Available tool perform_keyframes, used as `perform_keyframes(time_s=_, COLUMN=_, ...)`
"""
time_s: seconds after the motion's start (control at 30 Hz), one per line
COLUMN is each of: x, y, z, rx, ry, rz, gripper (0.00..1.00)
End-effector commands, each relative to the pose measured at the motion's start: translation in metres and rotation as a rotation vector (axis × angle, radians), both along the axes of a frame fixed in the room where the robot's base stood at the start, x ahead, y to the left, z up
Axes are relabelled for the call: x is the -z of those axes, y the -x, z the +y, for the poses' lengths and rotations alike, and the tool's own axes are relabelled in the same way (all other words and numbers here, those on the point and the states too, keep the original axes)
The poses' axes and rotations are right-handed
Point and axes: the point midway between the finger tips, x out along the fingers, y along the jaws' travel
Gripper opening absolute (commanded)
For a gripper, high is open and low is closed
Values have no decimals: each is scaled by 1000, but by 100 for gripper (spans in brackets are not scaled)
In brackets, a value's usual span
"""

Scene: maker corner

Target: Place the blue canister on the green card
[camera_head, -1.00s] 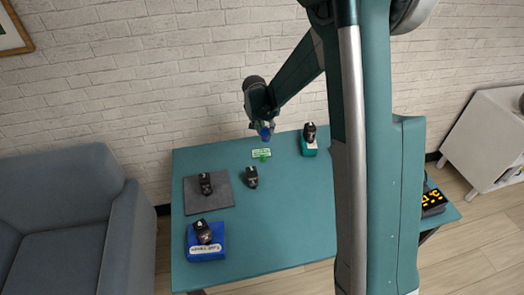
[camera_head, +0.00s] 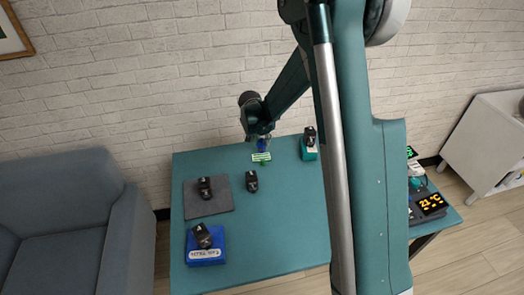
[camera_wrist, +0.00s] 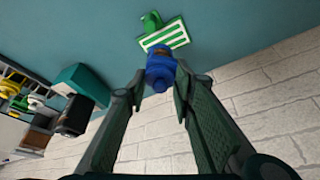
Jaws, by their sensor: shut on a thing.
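The blue canister (camera_head: 263,142) hangs between the fingers of my gripper (camera_head: 259,134), near the back of the table. The canister also shows in the wrist view (camera_wrist: 160,72), with both fingers closed in on its sides. The green card (camera_head: 261,157), striped with white, lies on the table just in front of the canister in the head view. In the wrist view the card (camera_wrist: 166,36) shows just beyond the canister's end, and a green object (camera_wrist: 151,22) is at its edge. I cannot tell how high the canister is above the table.
A teal block with a black object (camera_head: 309,136) on it stands right of the card. Another black object (camera_head: 251,181) stands in front of it. A grey mat (camera_head: 218,207) and a blue box (camera_head: 205,253) are at the left. The front middle of the table (camera_head: 285,220) is clear.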

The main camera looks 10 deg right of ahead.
Motion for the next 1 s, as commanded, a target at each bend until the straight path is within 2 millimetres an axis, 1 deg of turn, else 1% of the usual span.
perform_keyframes(time_s=0.03, x=8, y=0, z=0, rx=0, ry=0, rz=0, gripper=12)
perform_keyframes(time_s=0.2, x=19, y=0, z=0, rx=0, ry=0, rz=0, gripper=12)
perform_keyframes(time_s=0.53, x=20, y=0, z=0, rx=0, ry=0, rz=0, gripper=12)
perform_keyframes(time_s=0.63, x=24, y=0, z=0, rx=0, ry=0, rz=0, gripper=12)
perform_keyframes(time_s=0.9, x=50, y=0, z=0, rx=0, ry=0, rz=0, gripper=12)
perform_keyframes(time_s=1.0, x=56, y=0, z=0, rx=0, ry=0, rz=0, gripper=12)
